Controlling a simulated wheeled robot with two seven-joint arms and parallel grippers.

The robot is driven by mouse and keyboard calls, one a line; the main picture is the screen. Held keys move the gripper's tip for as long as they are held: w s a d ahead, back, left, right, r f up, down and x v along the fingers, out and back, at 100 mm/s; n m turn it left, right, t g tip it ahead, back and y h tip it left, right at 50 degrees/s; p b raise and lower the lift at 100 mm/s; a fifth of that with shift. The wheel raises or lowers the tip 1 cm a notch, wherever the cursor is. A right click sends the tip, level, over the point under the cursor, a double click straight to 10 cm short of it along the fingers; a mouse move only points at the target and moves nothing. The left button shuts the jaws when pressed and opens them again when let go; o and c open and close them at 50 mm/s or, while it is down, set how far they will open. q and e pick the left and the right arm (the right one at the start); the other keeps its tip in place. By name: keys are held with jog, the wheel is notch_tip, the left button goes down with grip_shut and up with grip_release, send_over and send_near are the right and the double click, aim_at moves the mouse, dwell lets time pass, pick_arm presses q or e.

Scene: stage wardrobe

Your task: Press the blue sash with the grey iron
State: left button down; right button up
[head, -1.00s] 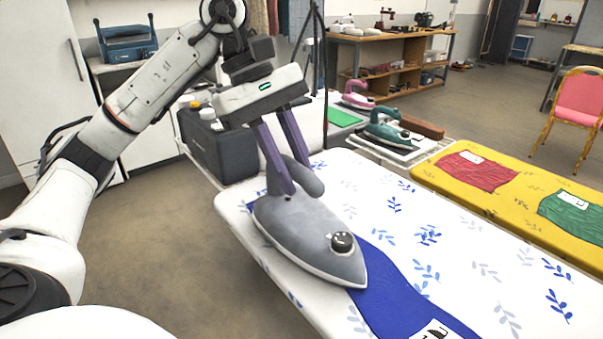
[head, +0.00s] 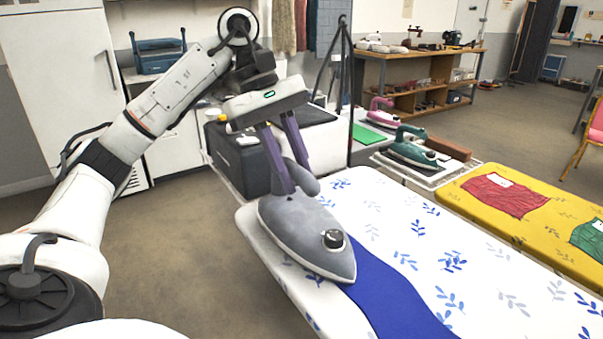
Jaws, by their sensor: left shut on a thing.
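The grey iron (head: 300,232) rests flat over the blue sash, its nose pointing toward the lower right. My left gripper (head: 292,188) is shut on the iron's handle, coming down from above. The blue sash (head: 395,296) lies lengthwise along the white board with blue leaf print (head: 480,262); it shows beyond the iron's nose and runs out of the bottom of the view. The part of the sash under the iron is hidden. My right gripper is not in view.
A teal iron (head: 410,150) and a pink iron (head: 380,110) stand behind the board. A yellow board (head: 547,228) with a red cloth (head: 505,195) and a green cloth (head: 590,238) lies to the right. A dark box (head: 236,160) stands behind my gripper.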

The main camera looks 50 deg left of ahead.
pick_arm(q)
notch_tip(320, 180, up, 2)
jog(key=shift+r+p, duration=0.15)
jog(key=shift+p, duration=0.35)
jog(key=shift+r+p, duration=0.75)
jog(key=shift+r, duration=0.1)
notch_tip(320, 180, up, 4)
jog(key=p, duration=0.3)
jog(key=shift+f, duration=0.1)
jog(key=shift+p, duration=0.35)
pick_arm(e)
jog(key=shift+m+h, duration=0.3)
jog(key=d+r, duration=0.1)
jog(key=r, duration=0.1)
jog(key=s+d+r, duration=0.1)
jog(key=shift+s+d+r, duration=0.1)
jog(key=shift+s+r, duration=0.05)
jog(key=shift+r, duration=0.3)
